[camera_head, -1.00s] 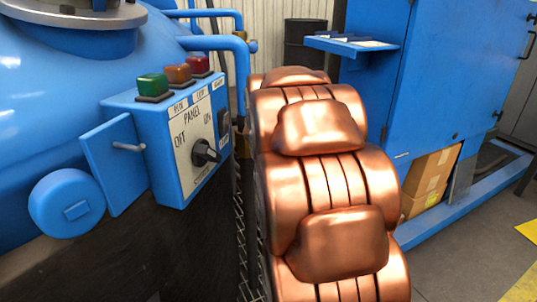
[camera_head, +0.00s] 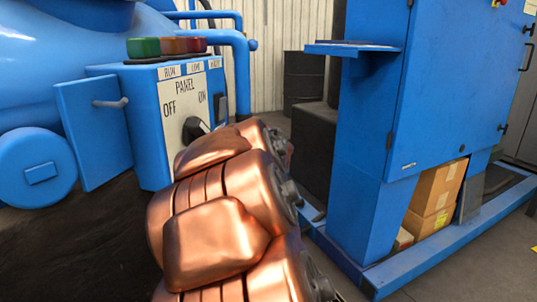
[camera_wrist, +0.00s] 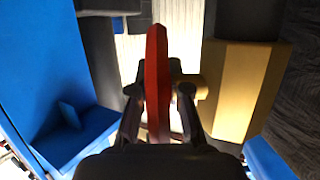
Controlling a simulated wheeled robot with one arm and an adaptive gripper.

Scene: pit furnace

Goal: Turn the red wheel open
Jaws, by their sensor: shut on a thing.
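The red wheel (camera_wrist: 158,85) shows edge-on in the wrist view, upright in the middle of the picture. My gripper (camera_wrist: 160,112) has a dark finger on each side of the wheel and is shut on its rim. The exact finger contact is hard to make out in the dark. A yellow brass-coloured part (camera_wrist: 202,86) sits just right of the wheel. In the head view the wheel and my gripper are hidden behind my copper-coloured arm.
A blue control box (camera_head: 165,120) with a knob and coloured buttons stands left of my arm, close to it. A blue cabinet (camera_head: 455,85) with a small shelf (camera_head: 352,48) stands right. Cardboard boxes (camera_head: 437,190) sit under it. A dark barrel (camera_head: 304,80) stands behind.

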